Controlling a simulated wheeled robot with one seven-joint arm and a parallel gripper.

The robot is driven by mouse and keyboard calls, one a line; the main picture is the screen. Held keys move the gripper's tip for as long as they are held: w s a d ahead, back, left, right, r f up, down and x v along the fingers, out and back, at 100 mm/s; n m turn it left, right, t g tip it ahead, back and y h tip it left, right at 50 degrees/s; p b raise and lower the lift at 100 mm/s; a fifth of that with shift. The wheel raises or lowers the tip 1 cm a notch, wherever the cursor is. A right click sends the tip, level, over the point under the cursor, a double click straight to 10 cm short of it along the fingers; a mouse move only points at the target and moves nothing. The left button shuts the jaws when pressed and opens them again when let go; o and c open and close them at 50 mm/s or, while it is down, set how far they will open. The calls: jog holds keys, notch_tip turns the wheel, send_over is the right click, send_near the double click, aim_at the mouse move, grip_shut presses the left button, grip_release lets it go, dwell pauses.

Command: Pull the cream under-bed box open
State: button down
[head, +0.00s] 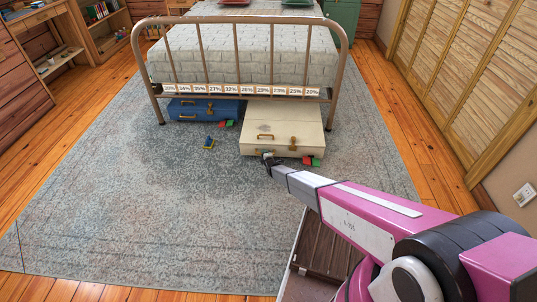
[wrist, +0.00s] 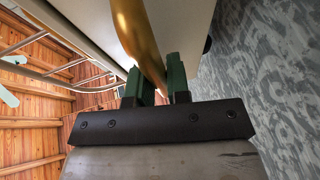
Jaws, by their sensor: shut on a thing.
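The cream under-bed box (head: 276,116) stands on the rug with its front part out beyond the bed's footboard and its rear under the bed. It has brass-coloured fittings on it. My gripper (head: 267,157) is at the lower left of its near side in the head view. In the wrist view my gripper (wrist: 159,88) has its green fingers shut on a curved brass handle (wrist: 133,32), against the cream face of the box (wrist: 188,28). The ends of the handle are not clearly visible.
The metal bed frame (head: 241,19) carries a strip of percentage labels (head: 240,90). A blue box (head: 196,106) sits under the bed to the left. Small coloured blocks lie on the rug (head: 120,175), some at the cream box's right front corner (head: 311,161). The rug's left side is mostly clear.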

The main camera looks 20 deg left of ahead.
jog(key=shift+d, duration=0.1)
jog(key=c, duration=1.1)
grip_release()
